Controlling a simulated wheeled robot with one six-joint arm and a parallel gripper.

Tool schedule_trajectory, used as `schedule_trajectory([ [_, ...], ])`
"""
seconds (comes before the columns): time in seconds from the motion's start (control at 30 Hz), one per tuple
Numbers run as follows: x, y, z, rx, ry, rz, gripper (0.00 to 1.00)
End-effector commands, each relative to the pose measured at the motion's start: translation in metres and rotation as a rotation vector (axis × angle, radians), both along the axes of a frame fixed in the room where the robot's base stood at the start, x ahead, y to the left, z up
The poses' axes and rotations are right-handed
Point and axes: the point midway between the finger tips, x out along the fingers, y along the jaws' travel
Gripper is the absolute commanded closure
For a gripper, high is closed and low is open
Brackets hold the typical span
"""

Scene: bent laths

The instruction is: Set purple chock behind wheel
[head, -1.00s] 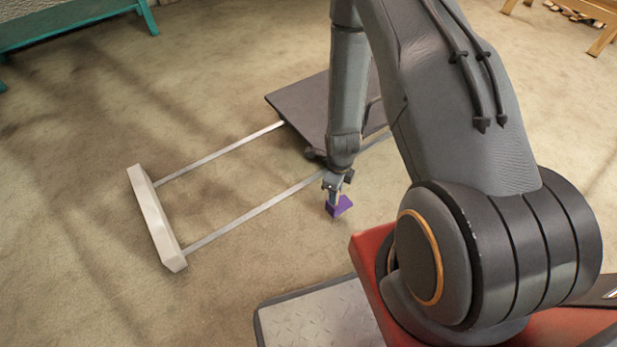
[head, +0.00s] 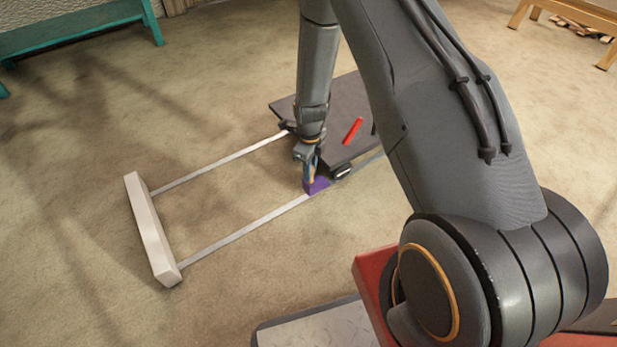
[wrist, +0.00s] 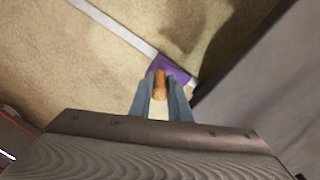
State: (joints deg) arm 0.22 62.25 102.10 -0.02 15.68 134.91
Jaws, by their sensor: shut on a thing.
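The purple chock (head: 317,187) is at the near metal strip (head: 245,231), just left of the cart's near wheel (head: 341,171). A small gap seems to show between chock and wheel; I cannot tell whether the chock rests on the strip or hovers just above it. My gripper (head: 311,172) points down over the chock. In the wrist view my gripper (wrist: 160,92) is shut on an orange-brown knob (wrist: 160,80) at the purple chock (wrist: 175,70). The dark cart (head: 348,105) stands behind and right of my gripper; its other wheels are mostly hidden.
A red bar (head: 353,131) lies on the cart's deck. A far strip (head: 220,165) runs parallel to the near one, and both end at a white block (head: 153,230). A teal bench (head: 75,28) and a wooden bench (head: 575,20) stand far off. Carpet between the strips is clear.

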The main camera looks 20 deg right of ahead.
Motion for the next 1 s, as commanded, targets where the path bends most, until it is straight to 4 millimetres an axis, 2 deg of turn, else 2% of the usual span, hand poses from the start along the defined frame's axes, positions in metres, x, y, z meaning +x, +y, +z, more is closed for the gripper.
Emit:
schedule_trajectory([
  [0.03,0.008,0.003,-0.001,0.0,-0.004,0.001,1.0],
  [0.2,0.006,0.002,-0.029,0.0,0.001,0.0,1.0],
  [0.27,0.006,0.002,-0.035,0.0,0.001,0.0,1.0],
  [0.7,0.006,0.002,-0.039,0.0,0.0,0.001,1.0],
  [0.73,0.006,0.002,-0.039,0.0,-0.001,0.001,0.8],
  [0.8,0.006,0.002,-0.038,0.0,-0.001,0.001,0.68],
  [0.83,0.006,0.002,-0.038,0.0,-0.001,0.001,0.65],
  [1.0,0.006,0.002,-0.038,0.0,0.0,0.001,0.65],
])
